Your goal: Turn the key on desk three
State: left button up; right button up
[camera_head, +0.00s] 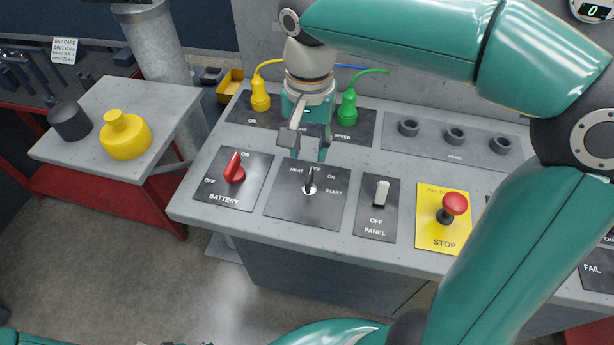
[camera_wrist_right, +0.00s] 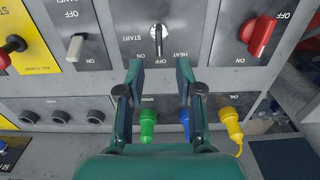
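The key (camera_head: 310,184) stands in a round lock on a dark panel with HEAT, OFF, ON and START marks. Its upper end is at the OFF mark. The key (camera_wrist_right: 158,36) also shows in the right wrist view, just beyond the fingertips. My right gripper (camera_head: 308,153) hangs above and just behind the key, fingers pointing down. In the right wrist view my right gripper (camera_wrist_right: 160,70) is open and empty, with the key roughly in line with the gap and apart from both fingers. My left gripper is not in view.
A red battery knob (camera_head: 235,170) is left of the key panel. A white panel switch (camera_head: 382,192) and a red stop button (camera_head: 454,204) are to the right. Yellow (camera_head: 261,96) and green (camera_head: 347,110) plugs stand behind. My right arm crosses the right side.

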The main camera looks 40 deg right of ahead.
aim_at(309, 176)
notch_tip(309, 176, down, 9)
jog(key=shift+r+b, duration=0.1)
jog(key=shift+b, duration=0.25)
jog(key=shift+s, duration=0.1)
